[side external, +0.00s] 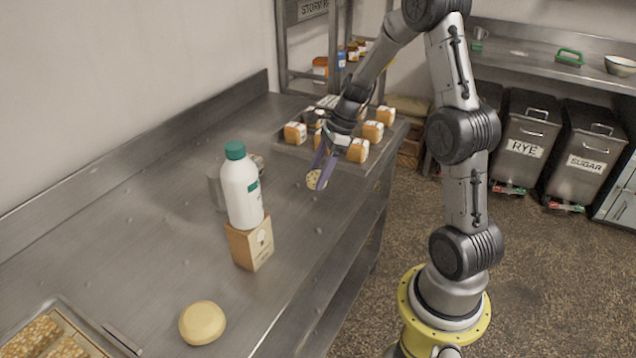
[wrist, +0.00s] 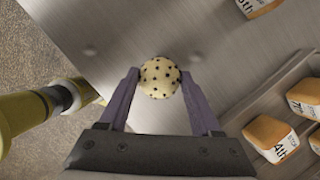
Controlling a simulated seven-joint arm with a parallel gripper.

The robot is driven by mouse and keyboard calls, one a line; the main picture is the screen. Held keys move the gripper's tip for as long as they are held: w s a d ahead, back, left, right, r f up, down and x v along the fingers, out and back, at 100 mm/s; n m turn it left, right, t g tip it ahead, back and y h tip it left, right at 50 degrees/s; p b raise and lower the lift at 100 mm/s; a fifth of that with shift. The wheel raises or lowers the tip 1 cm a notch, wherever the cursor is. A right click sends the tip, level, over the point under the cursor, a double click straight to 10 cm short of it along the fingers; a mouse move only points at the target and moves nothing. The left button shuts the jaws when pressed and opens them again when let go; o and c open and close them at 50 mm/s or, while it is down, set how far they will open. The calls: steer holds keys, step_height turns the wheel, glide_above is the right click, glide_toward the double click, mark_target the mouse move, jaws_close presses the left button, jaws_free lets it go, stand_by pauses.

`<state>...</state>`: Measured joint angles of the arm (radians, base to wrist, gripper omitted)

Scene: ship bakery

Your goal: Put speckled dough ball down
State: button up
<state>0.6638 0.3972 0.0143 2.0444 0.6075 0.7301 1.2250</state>
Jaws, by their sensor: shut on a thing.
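The speckled dough ball (wrist: 160,78) is pale with dark specks and sits between the tips of my gripper (wrist: 161,88) in the wrist view. In the side view, my gripper (side external: 320,177) points down with its purple fingers shut on the ball (side external: 313,180). I cannot tell whether the ball touches the counter.
A tray (side external: 290,147) of several small loaves is at the counter's far end. A white bottle with a green cap (side external: 240,190) stands on a box (side external: 250,245), with a metal container (side external: 215,188) behind. A plain yellow dough ball (side external: 202,322) lies nearer.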

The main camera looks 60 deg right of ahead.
steer(key=shift+w+f, duration=0.15)
steer(key=shift+f, duration=1.6)
steer(key=shift+f, duration=0.2)
steer(key=o, duration=1.4)
steer(key=shift+r, duration=0.1)
steer(key=v, duration=1.1)
steer(key=s+a+r+n+h, duration=0.1)
steer(key=s+a+r+n, duration=0.1)
steer(key=a+r+n, duration=0.3)
steer(key=s+a+r+n+h, duration=0.1)
steer(key=s+a+r+n, duration=0.2)
steer(key=a+n, duration=0.35)
steer(key=s+a+n, duration=0.3)
steer(key=s+n, duration=0.1)
steer(key=n, duration=0.1)
steer(key=s+a+n+t, duration=0.1)
steer(key=s+a+n, duration=0.2)
steer(key=n, duration=0.2)
steer(key=s+a+n+t+h, duration=0.1)
steer(key=s+a+n, duration=0.1)
steer(key=s+n, duration=0.2)
steer(key=shift+s+a+r+n, duration=0.35)
steer(key=shift+a+r+n, duration=0.05)
steer(key=shift+n, duration=0.35)
